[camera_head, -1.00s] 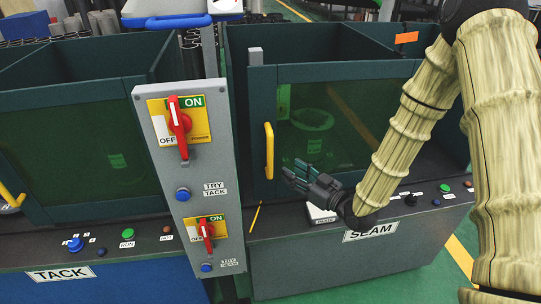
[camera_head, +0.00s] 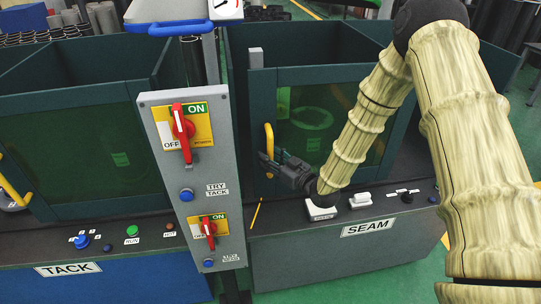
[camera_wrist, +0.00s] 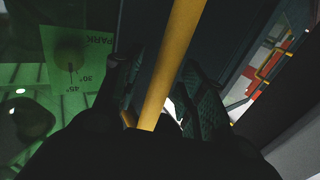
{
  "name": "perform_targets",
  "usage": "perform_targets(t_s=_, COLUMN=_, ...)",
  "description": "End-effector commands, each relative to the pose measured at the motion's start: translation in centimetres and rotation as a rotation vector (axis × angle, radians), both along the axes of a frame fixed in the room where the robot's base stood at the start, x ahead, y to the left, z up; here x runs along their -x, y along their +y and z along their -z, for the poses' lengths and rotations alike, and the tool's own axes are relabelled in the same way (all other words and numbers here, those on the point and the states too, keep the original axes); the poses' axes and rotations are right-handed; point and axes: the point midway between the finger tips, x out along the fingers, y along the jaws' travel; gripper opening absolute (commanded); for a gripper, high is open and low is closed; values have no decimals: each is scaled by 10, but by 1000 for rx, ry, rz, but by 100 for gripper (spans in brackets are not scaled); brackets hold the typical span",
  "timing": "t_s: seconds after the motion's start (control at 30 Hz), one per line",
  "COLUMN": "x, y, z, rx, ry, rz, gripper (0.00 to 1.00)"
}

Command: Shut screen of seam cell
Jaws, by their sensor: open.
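The seam cell's screen (camera_head: 345,112) is a dark green framed panel with a tinted window. It covers the cell's front beside the seam label (camera_head: 367,228). Its yellow vertical handle (camera_head: 269,140) is on the left of the frame. My gripper (camera_head: 268,163) is at the lower part of this handle. In the wrist view the yellow handle (camera_wrist: 173,60) runs between the open fingers of my gripper (camera_wrist: 163,95). I cannot tell whether a finger touches it. The tinted window (camera_wrist: 70,110) fills the left of the wrist view.
A grey control post (camera_head: 200,180) with red switches stands just left of the handle. The tack cell's screen (camera_head: 85,150) is further left. A white block (camera_head: 320,210) and several buttons lie on the seam cell's front ledge below my gripper.

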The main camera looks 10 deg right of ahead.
Motion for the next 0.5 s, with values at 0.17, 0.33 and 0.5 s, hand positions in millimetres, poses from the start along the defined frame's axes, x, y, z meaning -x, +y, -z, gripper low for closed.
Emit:
perform_targets(t_s=0.17, x=0, y=0, z=0, rx=0, ry=0, rz=0, gripper=41)
perform_targets(t_s=0.33, x=0, y=0, z=0, rx=0, ry=0, rz=0, gripper=22)
perform_targets(t_s=0.5, x=0, y=0, z=0, rx=0, ry=0, rz=0, gripper=0)
